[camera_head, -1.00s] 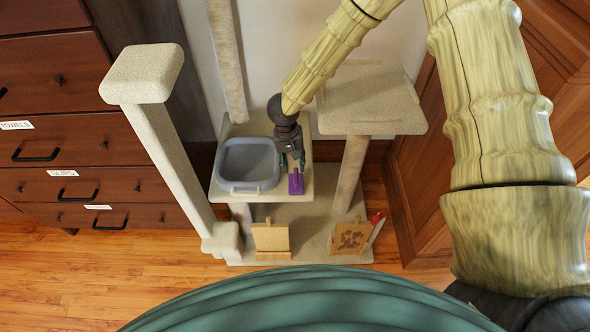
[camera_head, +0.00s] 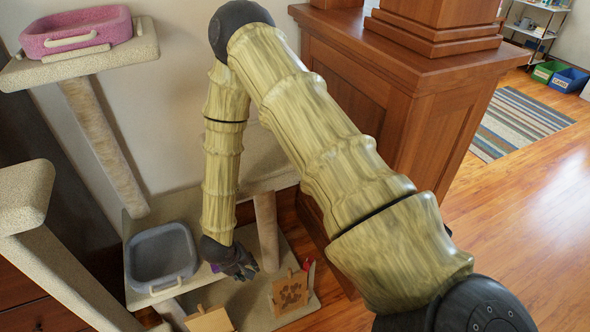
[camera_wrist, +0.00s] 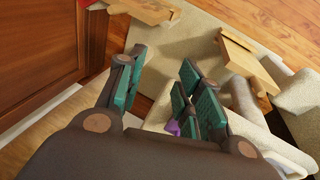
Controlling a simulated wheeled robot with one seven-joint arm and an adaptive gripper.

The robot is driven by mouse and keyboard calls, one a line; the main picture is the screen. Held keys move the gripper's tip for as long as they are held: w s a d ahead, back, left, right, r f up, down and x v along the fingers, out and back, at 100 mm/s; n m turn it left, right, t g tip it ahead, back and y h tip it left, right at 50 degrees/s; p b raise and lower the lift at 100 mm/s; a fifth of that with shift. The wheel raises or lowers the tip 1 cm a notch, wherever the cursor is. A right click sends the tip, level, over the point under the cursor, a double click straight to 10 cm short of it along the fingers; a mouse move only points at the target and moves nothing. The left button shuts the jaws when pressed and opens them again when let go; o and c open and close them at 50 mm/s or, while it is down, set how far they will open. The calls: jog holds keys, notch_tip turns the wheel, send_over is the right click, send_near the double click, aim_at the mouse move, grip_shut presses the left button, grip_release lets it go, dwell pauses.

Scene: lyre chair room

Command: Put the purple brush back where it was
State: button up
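The purple brush (camera_head: 214,267) shows only as a small patch on the carpeted shelf of the cat tree, to the right of the grey-blue tray (camera_head: 161,258). My gripper (camera_head: 243,268) hides most of the brush in the head view. In the wrist view a purple piece (camera_wrist: 172,127) shows beside the right-hand fingers, mostly behind them. My gripper (camera_wrist: 155,88) has its teal-padded fingers spread apart, with nothing between them. I cannot tell whether a finger touches the brush.
A pink tray (camera_head: 76,31) sits on a higher platform at left. Wooden stands, one with a paw pattern (camera_head: 290,291), are on the lower base. A wooden cabinet (camera_head: 400,110) stands close on the right. Open floor (camera_head: 530,230) lies beyond it.

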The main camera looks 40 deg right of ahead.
jog(key=s+f+y, duration=0.1)
jog(key=s+f, duration=0.1)
jog(key=s, duration=1)
jog(key=s+a+f+n+g+y, duration=0.1)
jog(key=s+f+y, duration=0.1)
jog(key=s, duration=1)
jog(key=shift+s+f, duration=0.2)
jog(key=shift+s, duration=0.15)
